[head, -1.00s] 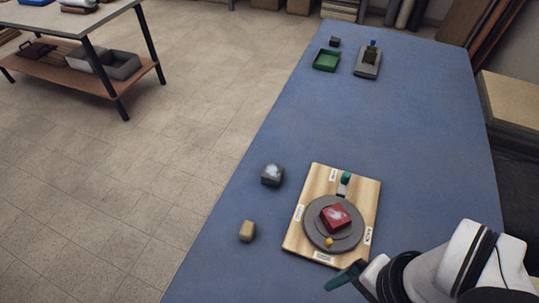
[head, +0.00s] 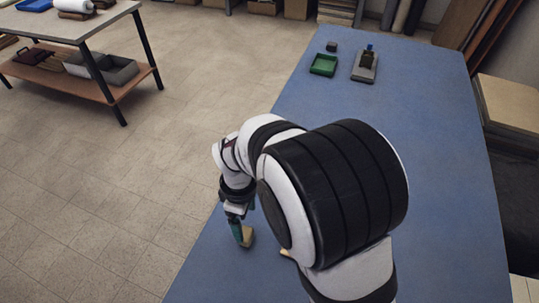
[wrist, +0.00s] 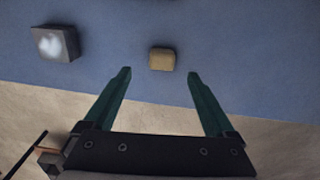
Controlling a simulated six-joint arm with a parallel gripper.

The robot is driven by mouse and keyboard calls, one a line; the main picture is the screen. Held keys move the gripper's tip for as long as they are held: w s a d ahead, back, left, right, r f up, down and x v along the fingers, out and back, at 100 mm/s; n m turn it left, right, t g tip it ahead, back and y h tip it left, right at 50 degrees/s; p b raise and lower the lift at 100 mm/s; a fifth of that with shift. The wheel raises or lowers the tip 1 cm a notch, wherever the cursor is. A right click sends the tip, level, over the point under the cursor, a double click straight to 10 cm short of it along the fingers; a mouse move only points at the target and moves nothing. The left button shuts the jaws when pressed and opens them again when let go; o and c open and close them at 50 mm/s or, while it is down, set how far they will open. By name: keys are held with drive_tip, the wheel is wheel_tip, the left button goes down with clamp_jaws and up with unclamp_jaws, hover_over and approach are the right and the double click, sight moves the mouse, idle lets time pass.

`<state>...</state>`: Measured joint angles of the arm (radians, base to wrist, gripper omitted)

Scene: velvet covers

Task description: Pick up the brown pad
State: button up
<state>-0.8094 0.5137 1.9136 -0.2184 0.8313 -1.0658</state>
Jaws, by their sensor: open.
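The brown pad (wrist: 162,59) is a small tan block with rounded edges, lying on the blue table. In the wrist view it sits just beyond my open fingertips, roughly centred between them and apart from both. In the head view the pad (head: 248,237) is partly hidden behind my gripper (head: 241,236), which points down beside it. My gripper (wrist: 159,73) has two green fingers spread wide with nothing between them.
A dark block with a white patch (wrist: 56,43) lies to the pad's left in the wrist view. My arm hides most of the wooden board in the head view. A green tray (head: 323,65) and a grey stand (head: 364,68) are at the table's far end.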

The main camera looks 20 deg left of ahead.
sight(246, 233)
drive_tip(key=f, duration=0.8)
drive_tip(key=shift+s+a, duration=0.15)
drive_tip(key=shift+s, duration=0.05)
drive_tip(key=c, duration=1.4)
drive_tip(key=r, duration=0.4)
drive_tip(key=shift+w+d+r, duration=0.1)
drive_tip(key=shift+d+r, duration=0.15)
drive_tip(key=w+d+r, duration=0.1)
drive_tip(key=d+r, duration=0.1)
drive_tip(key=d, duration=0.1)
drive_tip(key=w+d+r, duration=0.1)
drive_tip(key=d+r, duration=0.1)
drive_tip(key=d, duration=0.2)
drive_tip(key=w+d+r, duration=0.1)
drive_tip(key=d+r, duration=0.1)
drive_tip(key=d, duration=0.1)
drive_tip(key=shift+d+r, duration=0.25)
drive_tip(key=shift+d, duration=0.15)
